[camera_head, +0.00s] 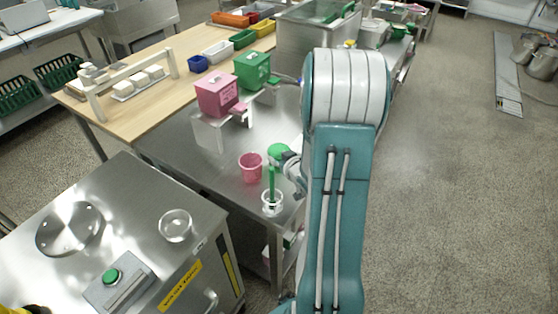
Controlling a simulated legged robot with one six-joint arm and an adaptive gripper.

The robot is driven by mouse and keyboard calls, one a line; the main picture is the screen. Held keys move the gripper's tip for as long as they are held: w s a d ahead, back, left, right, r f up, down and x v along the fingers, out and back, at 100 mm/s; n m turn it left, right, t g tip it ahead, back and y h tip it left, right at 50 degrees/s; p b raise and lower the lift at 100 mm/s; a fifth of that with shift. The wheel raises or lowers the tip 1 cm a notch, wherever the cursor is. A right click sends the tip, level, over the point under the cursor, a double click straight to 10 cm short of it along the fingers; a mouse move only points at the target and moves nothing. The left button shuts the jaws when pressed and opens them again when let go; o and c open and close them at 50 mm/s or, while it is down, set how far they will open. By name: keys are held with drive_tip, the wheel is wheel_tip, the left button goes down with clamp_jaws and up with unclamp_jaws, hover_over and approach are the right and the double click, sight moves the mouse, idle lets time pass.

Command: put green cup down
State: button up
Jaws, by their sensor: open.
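The green cup (278,151) stands on the steel table, just right of a pink cup (250,167). Only part of it shows. My gripper (288,161) is open right beside the green cup, at its lower right. It is partly hidden behind my arm, and I cannot tell whether its fingers touch the cup. A clear beaker (272,206) with a green upright stick in it stands near the table's front corner, in front of the green cup.
A pink box (217,94) and a green box (252,70) stand on raised stands behind the cups. A steel cabinet (130,215) at front left carries a glass dish (175,225) and a green button box (118,283). Bare steel (200,172) lies left of the pink cup.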

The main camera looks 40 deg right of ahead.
sight(279, 159)
drive_tip(key=x, duration=0.2)
drive_tip(key=f+x, duration=0.1)
drive_tip(key=x, duration=0.2)
drive_tip(key=shift+w, duration=0.1)
clamp_jaws()
